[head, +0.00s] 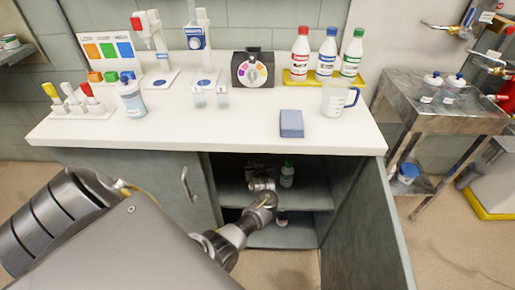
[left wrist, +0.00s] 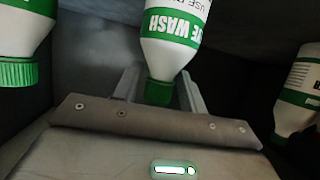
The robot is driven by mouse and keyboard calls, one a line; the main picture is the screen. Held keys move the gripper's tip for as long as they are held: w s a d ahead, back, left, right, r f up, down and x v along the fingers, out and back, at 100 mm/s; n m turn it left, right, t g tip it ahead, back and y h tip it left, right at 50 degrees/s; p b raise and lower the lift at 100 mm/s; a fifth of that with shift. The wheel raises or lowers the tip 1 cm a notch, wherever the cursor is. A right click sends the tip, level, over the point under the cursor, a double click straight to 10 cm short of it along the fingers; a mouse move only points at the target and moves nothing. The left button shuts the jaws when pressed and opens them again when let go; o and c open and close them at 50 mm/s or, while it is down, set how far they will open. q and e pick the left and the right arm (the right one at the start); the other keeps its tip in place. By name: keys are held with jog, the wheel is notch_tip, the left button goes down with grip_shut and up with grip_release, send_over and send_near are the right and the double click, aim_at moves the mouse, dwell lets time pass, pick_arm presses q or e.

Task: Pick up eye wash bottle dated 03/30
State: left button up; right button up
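My left gripper (head: 262,184) reaches into the open cabinet under the counter, at the upper shelf. In the left wrist view its two fingers (left wrist: 160,88) stand apart on either side of the green cap of an eye wash bottle (left wrist: 172,40). The fingers look open, with small gaps beside the cap. This white bottle with a green band appears cap-down in that view. Other green-and-white bottles show at left (left wrist: 22,30) and right (left wrist: 300,90). In the head view a green-capped bottle (head: 287,174) stands right of the gripper. No date is readable. My right gripper is out of view.
The cabinet's open door (head: 365,225) stands on the right, and its shelf edge (head: 312,200) lies near the gripper. The countertop (head: 240,130) above holds bottles, a jug (head: 335,98) and a blue block (head: 291,123). A metal side table (head: 440,110) stands at right.

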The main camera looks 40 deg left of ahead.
pick_arm(q)
grip_shut()
